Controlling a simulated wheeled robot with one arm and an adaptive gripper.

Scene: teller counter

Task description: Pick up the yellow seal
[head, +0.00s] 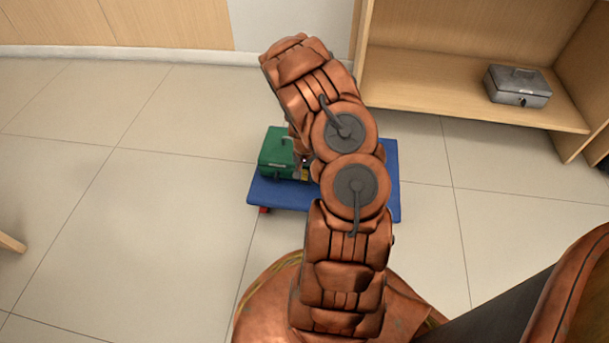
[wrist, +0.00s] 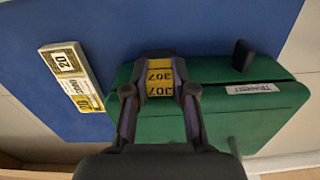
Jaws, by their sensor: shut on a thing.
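The yellow seal (wrist: 160,78), marked 307 with a dark top end, is between the two fingers of my gripper (wrist: 159,92) in the wrist view. The gripper is shut on it. The seal is at the edge of a green box (wrist: 262,112) with a white "TRANSIT" label; I cannot tell whether it touches the box. In the head view the green box (head: 275,150) stands on a blue platform (head: 265,193), and my arm hides most of the gripper and the seal.
A banded bundle of notes marked 20 (wrist: 73,77) lies on the blue platform, left of the box. A dark tab (wrist: 242,55) stands at the box's edge. A grey metal box (head: 518,86) sits on a wooden shelf (head: 430,90) at right. The tiled floor at left is mostly clear.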

